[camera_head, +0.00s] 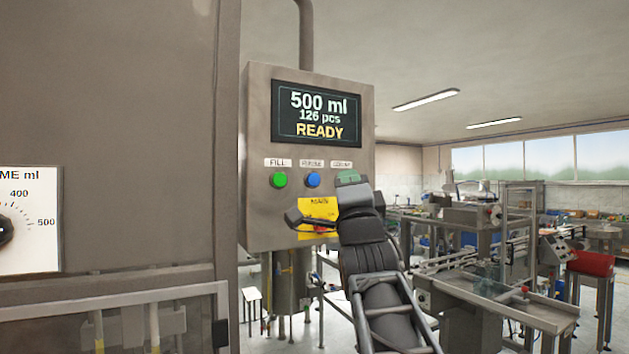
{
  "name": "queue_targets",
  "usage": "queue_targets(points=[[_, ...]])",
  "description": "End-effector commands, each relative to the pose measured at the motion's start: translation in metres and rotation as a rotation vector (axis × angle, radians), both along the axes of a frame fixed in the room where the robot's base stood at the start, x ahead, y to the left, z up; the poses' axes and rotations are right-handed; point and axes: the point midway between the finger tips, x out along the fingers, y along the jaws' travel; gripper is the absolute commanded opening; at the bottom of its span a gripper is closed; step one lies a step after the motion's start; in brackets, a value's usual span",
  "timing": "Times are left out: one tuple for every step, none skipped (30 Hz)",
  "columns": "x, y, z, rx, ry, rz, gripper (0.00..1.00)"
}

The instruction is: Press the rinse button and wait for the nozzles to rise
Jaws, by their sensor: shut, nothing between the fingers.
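A grey control box (255,150) shows a lit screen (317,113) reading "500 ml, 126 pcs, READY". Below the screen is a row of labelled buttons: a green button (280,180) under "FILL" and a blue button (313,180) under a small label too blurred to read surely. A third label at the right stands above my gripper (349,184), which hides much of what is under it. My gripper is shut and empty, right of the blue button; I cannot tell whether it touches the panel. No nozzles are clearly seen.
A yellow plate (317,205) with a red part sits low on the box, partly behind my arm. A large steel cabinet (110,120) with a volume dial (5,229) fills the left. Machines (480,260) and a red-topped stand (591,264) are at the right.

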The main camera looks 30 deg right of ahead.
Motion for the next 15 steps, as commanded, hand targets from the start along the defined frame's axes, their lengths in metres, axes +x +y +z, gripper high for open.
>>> queue_targets(points=[[0.001, 0.000, 0.000, 0.001, 0.001, 0.000, 0.00], [0.001, 0.000, 0.000, 0.000, 0.001, 0.001, 0.00], [0.002, 0.000, 0.000, 0.001, 0.002, 0.001, 0.00], [0.004, -0.001, 0.000, 0.001, 0.002, 0.001, 0.00], [0.006, -0.001, 0.001, 0.001, 0.003, 0.001, 0.00], [0.009, -0.001, 0.001, 0.001, 0.003, 0.002, 0.00], [0.012, -0.002, 0.001, 0.002, 0.004, 0.003, 0.00], [0.015, -0.002, 0.002, 0.001, 0.004, 0.004, 0.00], [0.019, -0.002, 0.002, 0.002, 0.003, 0.004, 0.00], [0.023, -0.003, 0.002, 0.002, 0.004, 0.004, 0.00], [0.027, -0.004, 0.002, 0.004, 0.004, 0.003, 0.00], [0.032, -0.004, 0.002, 0.002, 0.004, 0.002, 0.00], [0.036, -0.005, 0.003, 0.002, 0.004, 0.003, 0.00], [0.040, -0.005, 0.003, 0.003, 0.005, 0.003, 0.00], [0.045, -0.006, 0.004, 0.002, 0.004, 0.002, 0.00]])
